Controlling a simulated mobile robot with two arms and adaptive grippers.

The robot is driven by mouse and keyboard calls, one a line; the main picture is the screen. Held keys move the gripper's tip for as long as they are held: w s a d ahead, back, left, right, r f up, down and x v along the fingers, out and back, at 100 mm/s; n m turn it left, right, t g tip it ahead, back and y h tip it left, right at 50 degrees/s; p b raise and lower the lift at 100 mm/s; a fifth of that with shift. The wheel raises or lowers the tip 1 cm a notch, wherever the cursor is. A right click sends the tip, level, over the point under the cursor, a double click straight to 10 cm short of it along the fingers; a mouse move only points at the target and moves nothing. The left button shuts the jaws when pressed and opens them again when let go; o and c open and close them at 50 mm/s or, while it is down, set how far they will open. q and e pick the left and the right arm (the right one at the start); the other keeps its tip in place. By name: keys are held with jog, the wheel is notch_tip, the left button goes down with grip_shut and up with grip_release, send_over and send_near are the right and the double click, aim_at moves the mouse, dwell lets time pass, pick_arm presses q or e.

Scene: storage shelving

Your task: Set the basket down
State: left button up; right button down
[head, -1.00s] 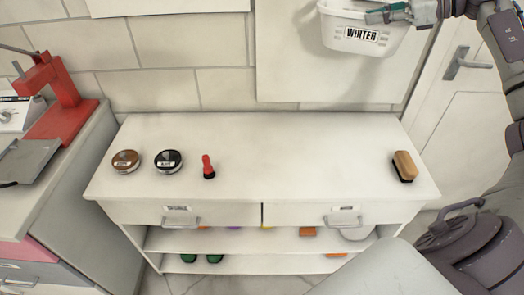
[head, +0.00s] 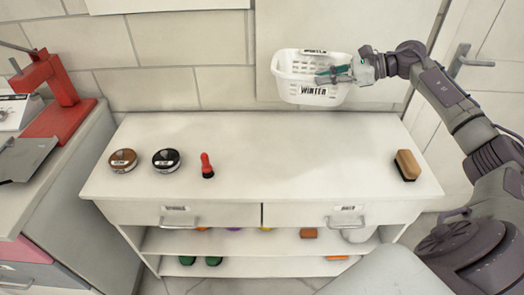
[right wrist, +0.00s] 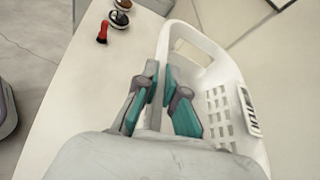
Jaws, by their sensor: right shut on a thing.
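A white slatted basket (head: 287,72) labelled WINTER is in the head view, above the back of the white cabinet top (head: 240,140). My right gripper (head: 335,75) is shut on the basket's near-right side. In the right wrist view the teal fingers of my right gripper (right wrist: 160,90) close around the rim of the basket (right wrist: 215,85), whose slatted wall lies to the right. The basket looks roughly level and held above the cabinet top; the exact gap beneath it is hard to judge. My left gripper is not in view.
Two round tins (head: 123,160) (head: 166,160) and a red-handled brush (head: 207,166) stand on the left of the cabinet top. A wooden brush (head: 407,165) lies at the right edge. The middle of the top is clear. A red press (head: 62,95) stands on the left counter.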

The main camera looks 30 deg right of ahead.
jog(key=s+a+f+n+p, duration=0.1)
jog(key=a+f+p, duration=0.1)
jog(key=a+f, duration=0.7)
jog(key=s+a+f+g+y+p, duration=0.1)
jog(key=a+f+p, duration=0.2)
jog(key=a+f, duration=0.6)
jog(key=shift+s+a+f+n, duration=0.2)
jog(key=shift+s+n, duration=0.1)
jog(key=shift+n, duration=0.1)
jog(key=c, duration=1.3)
grip_release()
